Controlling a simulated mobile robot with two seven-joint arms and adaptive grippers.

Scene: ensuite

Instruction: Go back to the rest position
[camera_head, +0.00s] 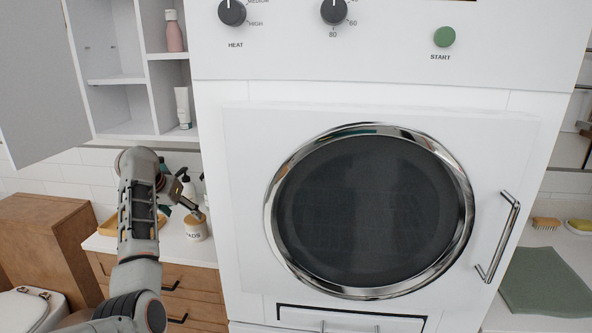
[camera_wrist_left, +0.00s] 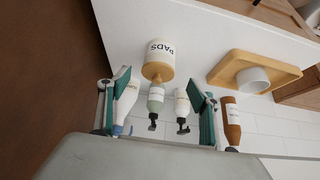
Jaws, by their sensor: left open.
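My left arm comes in from the lower left in the head view. Its gripper (camera_head: 182,195) is over the back of the white counter, in front of the bottles there. In the left wrist view the two teal-lined fingers of this gripper (camera_wrist_left: 160,82) stand apart with nothing gripped between them. The PADS jar (camera_head: 195,228) is close by; the wrist view shows it (camera_wrist_left: 160,58) beyond the fingertips. Pump bottles (camera_wrist_left: 182,104) show between and beside the fingers, behind them. My right gripper is not in view.
A white washer or dryer (camera_head: 240,140) with a closed round door fills the middle. An open cabinet door (camera_head: 40,80) hangs at upper left beside shelves. A wooden tray (camera_wrist_left: 225,75) is on the counter. A green cloth (camera_head: 545,282) lies at right.

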